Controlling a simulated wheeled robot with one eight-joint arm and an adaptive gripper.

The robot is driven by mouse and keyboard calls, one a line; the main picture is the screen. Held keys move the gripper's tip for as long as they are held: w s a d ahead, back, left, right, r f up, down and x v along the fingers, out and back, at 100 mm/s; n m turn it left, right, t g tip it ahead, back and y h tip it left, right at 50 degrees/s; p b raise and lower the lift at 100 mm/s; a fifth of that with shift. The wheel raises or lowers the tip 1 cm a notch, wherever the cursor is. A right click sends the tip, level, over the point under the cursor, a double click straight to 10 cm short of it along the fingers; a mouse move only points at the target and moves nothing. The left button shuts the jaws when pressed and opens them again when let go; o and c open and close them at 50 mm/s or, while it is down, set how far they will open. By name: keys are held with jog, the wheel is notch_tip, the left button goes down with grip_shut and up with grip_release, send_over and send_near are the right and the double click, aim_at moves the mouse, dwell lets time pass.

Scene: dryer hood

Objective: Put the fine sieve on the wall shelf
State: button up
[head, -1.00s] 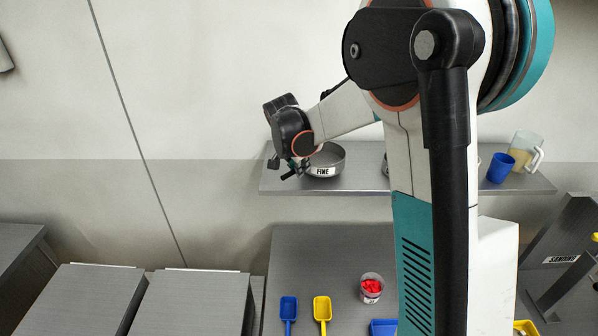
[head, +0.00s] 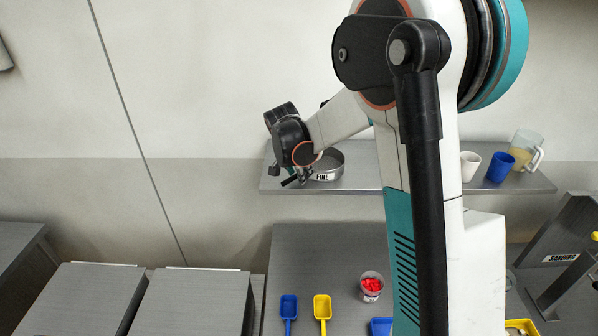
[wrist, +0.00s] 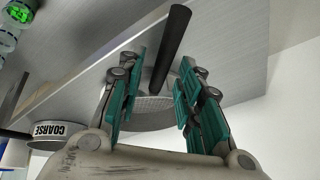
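The fine sieve (head: 328,167), a round grey pan labelled FINE, sits at the left part of the wall shelf (head: 360,182) and looks level on it. My gripper (head: 300,177) is at the sieve's left front side, by its handle. In the wrist view my gripper (wrist: 156,98) is open, its teal pads apart with gaps beside the black handle (wrist: 172,48). The sieve's mesh and rim (wrist: 152,112) show beyond the fingers. The exact contact of the sieve's underside with the shelf is hidden.
A sieve labelled COARSE (wrist: 58,133) shows in the wrist view. A white cup (head: 470,165), blue cup (head: 500,167) and pitcher (head: 525,150) stand at the shelf's right. Below, the table holds a blue scoop (head: 289,306), yellow scoop (head: 322,306) and tub of red pieces (head: 371,286).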

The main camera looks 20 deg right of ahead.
jog(key=b+v, duration=0.1)
jog(key=v, duration=1)
jog(key=s+a+r+n+t+y, duration=0.15)
jog(key=s+n, duration=0.25)
jog(key=s, duration=0.4)
jog(key=s+a+r+n, duration=0.1)
jog(key=s+r+n, duration=0.2)
jog(key=s, duration=0.5)
jog(key=s+a+f+n+t+y, duration=0.1)
jog(key=s+f+n, duration=0.1)
jog(key=s, duration=0.4)
jog(key=s+a+f+n+t+y, duration=0.1)
jog(key=s+a+f+n, duration=0.1)
jog(key=s+n, duration=0.3)
jog(key=s, duration=0.2)
jog(key=shift+s+a, duration=0.2)
jog(key=shift+s, duration=0.15)
